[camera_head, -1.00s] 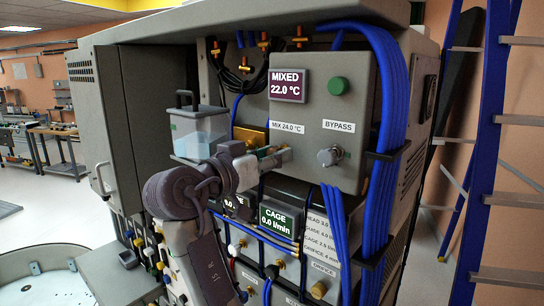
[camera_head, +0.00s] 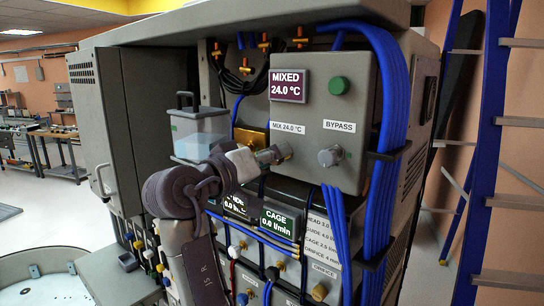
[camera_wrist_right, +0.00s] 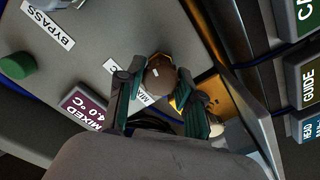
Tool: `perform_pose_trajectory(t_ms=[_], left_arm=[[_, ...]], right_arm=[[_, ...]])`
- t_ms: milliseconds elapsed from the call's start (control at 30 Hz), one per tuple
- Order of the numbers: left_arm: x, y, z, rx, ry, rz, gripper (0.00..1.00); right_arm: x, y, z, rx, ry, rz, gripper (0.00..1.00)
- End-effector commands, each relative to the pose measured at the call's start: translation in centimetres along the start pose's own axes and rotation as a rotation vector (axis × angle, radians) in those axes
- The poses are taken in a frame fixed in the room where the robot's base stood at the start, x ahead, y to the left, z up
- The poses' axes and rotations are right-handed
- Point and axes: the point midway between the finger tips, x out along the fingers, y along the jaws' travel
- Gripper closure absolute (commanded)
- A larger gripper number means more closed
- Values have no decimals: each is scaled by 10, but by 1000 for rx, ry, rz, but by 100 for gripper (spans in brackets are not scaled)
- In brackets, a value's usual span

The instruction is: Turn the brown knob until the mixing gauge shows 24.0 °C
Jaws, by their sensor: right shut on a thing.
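The mixing gauge (camera_head: 288,85) is a maroon display on the grey panel in the head view and reads MIXED 24.0 °C. It also shows, tilted and partly cut off by my gripper, in the right wrist view (camera_wrist_right: 86,106). The brown knob (camera_wrist_right: 159,74) sits between the fingertips of my right gripper (camera_wrist_right: 160,90) in the right wrist view. In the head view my right gripper (camera_head: 272,155) is shut on the knob, beside the MIX 24.0 °C label (camera_head: 287,127), and hides most of it. My left gripper is not in view.
A silver BYPASS knob (camera_head: 330,156) and a green button (camera_head: 338,86) are on the same panel. Blue hoses (camera_head: 384,120) run down its right side. A clear container (camera_head: 199,132) stands left of the panel. CAGE display (camera_head: 281,221) is below.

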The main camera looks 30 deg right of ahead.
Motion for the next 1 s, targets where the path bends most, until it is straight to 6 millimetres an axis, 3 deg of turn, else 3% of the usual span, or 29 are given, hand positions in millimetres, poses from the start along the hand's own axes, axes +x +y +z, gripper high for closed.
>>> perform_pose_trajectory(t_ms=[400,433,567,867,1000], left_arm=[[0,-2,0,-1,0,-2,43],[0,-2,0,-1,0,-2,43],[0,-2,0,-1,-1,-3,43],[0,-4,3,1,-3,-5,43],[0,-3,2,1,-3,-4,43]], right_arm=[[0,1,-1,-8,3,1,99],[0,1,-1,-8,3,1,60],[0,1,-1,-7,2,1,39],[0,1,-1,-7,1,1,39],[0,8,-11,-4,2,1,39]])
